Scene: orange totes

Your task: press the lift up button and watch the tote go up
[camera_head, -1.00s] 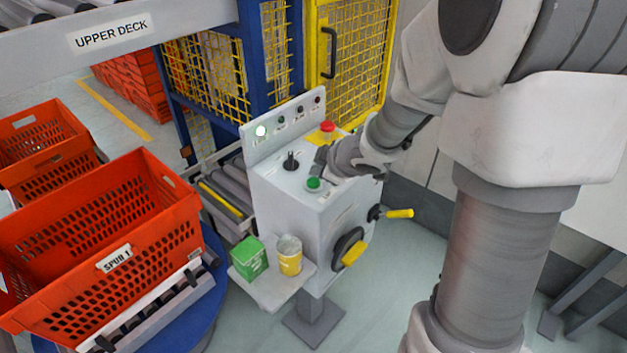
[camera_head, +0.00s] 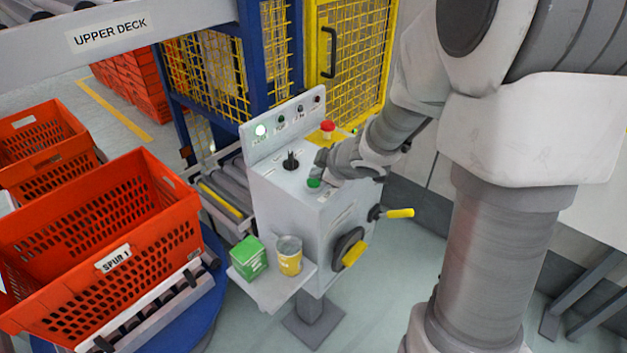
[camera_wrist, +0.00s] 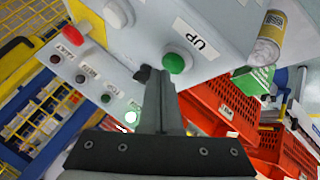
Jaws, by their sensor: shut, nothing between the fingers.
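The green button (camera_head: 313,183) is on top of the grey control box (camera_head: 283,205). In the wrist view the green button (camera_wrist: 178,62) sits beside a label reading UP (camera_wrist: 197,38). My gripper (camera_head: 319,167) is shut and empty, with its tips close to the green button. In the wrist view my gripper's tips (camera_wrist: 155,76) are just beside the button; I cannot tell if they touch it. An orange tote (camera_head: 110,235) marked SPUR 1 stands on rollers at the left. I see no tote in the caged frame (camera_head: 225,75) behind the box.
A red button (camera_head: 327,131) and a black selector (camera_head: 291,160) are near my gripper. One lamp (camera_head: 261,130) glows on the back panel. A green carton (camera_head: 249,259) and a yellow tin (camera_head: 289,256) stand on the side shelf. A yellow-handled crank (camera_head: 397,213) sticks out right.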

